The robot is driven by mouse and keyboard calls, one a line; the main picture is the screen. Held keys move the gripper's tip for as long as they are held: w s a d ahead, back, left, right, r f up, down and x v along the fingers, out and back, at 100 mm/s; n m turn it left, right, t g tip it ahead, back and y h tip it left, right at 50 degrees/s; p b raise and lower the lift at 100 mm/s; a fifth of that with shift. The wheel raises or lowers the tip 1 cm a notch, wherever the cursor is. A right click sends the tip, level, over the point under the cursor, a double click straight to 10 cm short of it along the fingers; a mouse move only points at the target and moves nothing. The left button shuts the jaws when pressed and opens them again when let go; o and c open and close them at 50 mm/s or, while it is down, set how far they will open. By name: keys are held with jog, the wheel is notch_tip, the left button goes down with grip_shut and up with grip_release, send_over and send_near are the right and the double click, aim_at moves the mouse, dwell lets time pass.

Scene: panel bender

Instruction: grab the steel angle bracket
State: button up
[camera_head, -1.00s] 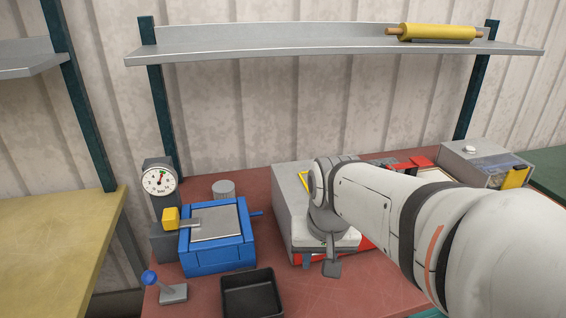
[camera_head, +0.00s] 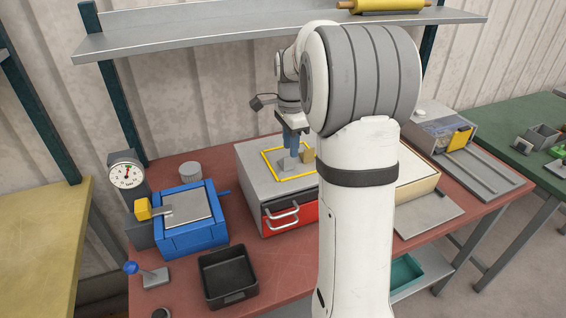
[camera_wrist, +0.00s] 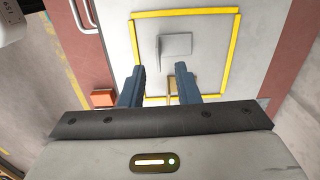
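The steel angle bracket (camera_head: 286,163) is a small grey L-shaped piece. It lies inside a yellow outlined square on the grey cabinet top. In the wrist view the bracket (camera_wrist: 176,45) shows a flat plate and an upright edge, beyond the fingertips. My gripper (camera_head: 292,151) hangs over the yellow square, pointing down, close to the bracket. In the wrist view my gripper (camera_wrist: 160,70) has its two blue fingers apart, with nothing held between them. Its height above the bracket is hard to tell.
A small tan block (camera_head: 308,156) stands beside the bracket. The cabinet has a red drawer (camera_head: 290,218) with metal handles. A blue fixture (camera_head: 190,235), a dial gauge (camera_head: 126,175) and a black bin (camera_head: 228,278) stand to the left. A shelf (camera_head: 200,35) runs above. My arm hides part of the bench.

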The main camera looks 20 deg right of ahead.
aim_at(286, 159)
notch_tip(286, 159, down, 5)
jog(key=shift+d+r+p, duration=0.1)
jog(key=shift+r+p, duration=0.05)
jog(key=shift+p, duration=0.4)
grip_shut()
